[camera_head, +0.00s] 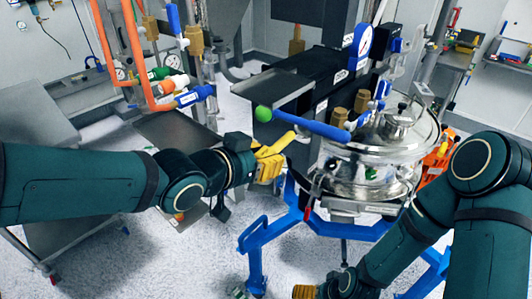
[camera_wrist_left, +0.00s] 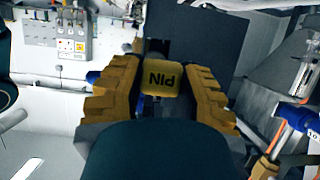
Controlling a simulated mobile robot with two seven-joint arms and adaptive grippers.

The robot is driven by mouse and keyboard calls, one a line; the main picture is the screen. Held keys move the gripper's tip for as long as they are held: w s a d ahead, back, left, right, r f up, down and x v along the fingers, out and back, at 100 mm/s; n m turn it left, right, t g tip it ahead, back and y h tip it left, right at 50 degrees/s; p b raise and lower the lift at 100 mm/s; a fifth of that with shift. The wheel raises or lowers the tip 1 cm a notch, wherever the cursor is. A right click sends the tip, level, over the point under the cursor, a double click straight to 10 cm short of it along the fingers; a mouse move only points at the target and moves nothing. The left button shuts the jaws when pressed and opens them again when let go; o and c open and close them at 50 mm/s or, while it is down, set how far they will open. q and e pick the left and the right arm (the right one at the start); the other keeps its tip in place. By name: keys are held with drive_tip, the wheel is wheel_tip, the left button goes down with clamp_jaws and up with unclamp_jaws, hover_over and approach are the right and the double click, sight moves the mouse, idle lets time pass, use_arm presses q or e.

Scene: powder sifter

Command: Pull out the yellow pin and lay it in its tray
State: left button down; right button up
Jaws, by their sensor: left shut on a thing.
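The yellow pin (camera_wrist_left: 162,76), its block head marked "PIN", sits between the two yellow fingers of my left gripper (camera_wrist_left: 160,92) in the left wrist view. The fingers are shut on it. In the head view my left gripper (camera_head: 268,160) is left of the steel sifter, just below the blue lever. I cannot tell whether the pin's far end is still in a hole. A dark, shallow tray (camera_head: 272,88) juts from the machine above and behind the gripper. My right gripper (camera_head: 305,291) is cut off at the bottom edge, with only a yellow finger part showing.
The blue lever (camera_head: 310,125) with a green ball end (camera_head: 264,114) lies close above my left gripper. The steel sifter vessel (camera_head: 372,160) stands right on a blue frame (camera_head: 262,238). Orange hoses with valves (camera_head: 165,85) hang at left. Open floor shows at lower left.

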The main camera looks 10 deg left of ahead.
use_arm(q)
drive_tip(key=shift+s+a+p, duration=0.45)
drive_tip(key=shift+s, duration=0.15)
idle(0.5)
drive_tip(key=s+a+b, duration=0.3)
drive_tip(key=s, duration=0.2)
drive_tip(key=shift+a, duration=0.3)
idle(0.5)
